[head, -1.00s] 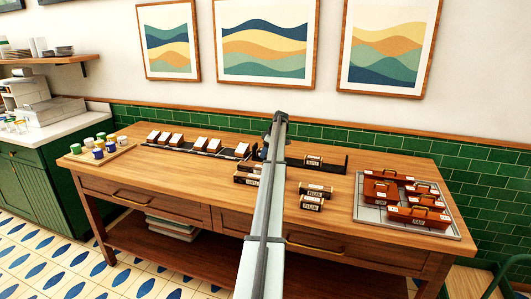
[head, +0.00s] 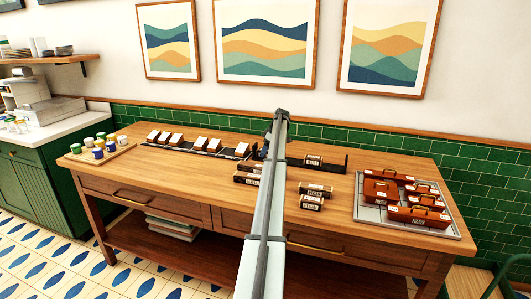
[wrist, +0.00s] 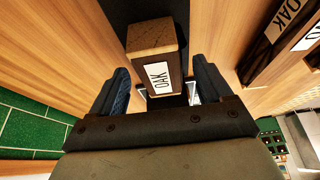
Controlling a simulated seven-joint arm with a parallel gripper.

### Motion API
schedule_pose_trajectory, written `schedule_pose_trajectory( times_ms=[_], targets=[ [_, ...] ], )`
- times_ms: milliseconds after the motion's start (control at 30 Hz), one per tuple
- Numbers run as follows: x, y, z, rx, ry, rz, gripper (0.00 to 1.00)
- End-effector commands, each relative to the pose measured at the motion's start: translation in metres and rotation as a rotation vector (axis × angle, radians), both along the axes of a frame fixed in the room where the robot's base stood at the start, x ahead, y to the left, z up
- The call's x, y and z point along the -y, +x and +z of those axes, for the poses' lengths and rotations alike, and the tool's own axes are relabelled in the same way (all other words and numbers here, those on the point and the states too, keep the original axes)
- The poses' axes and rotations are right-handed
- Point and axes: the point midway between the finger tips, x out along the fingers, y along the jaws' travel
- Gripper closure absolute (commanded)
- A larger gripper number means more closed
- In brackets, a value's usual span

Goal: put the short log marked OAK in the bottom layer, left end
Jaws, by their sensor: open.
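In the wrist view, a short wooden log marked OAK (wrist: 155,38) lies on a dark strip, its label facing my gripper. My gripper (wrist: 160,92) is open, with one blue-padded finger on each side of the log's near part. I cannot tell whether the fingers touch it. In the head view, my arm hides most of this spot. A dark rack (head: 335,165) shows right of my arm, with one log (head: 314,160) at it.
Other logs (head: 246,178) lie left of my arm, and two more (head: 315,190) lie right of it. A tray (head: 372,213) of brown toolbox-like boxes stands at the right. Cream-coloured blocks (head: 199,144) on a dark strip and a board of small jars (head: 75,158) are at the left.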

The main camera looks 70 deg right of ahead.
Motion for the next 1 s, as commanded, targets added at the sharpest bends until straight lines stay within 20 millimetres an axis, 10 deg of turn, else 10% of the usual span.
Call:
schedule_pose_trajectory(
  times_ms=[500, 1000],
  targets=[
    [0.0, -0.034, 0.084, 0.001, -0.001, 0.0, 0.21],
    [0.0, -0.042, 0.101, 0.0, 0.0, 0.0, 0.21]
  ],
)
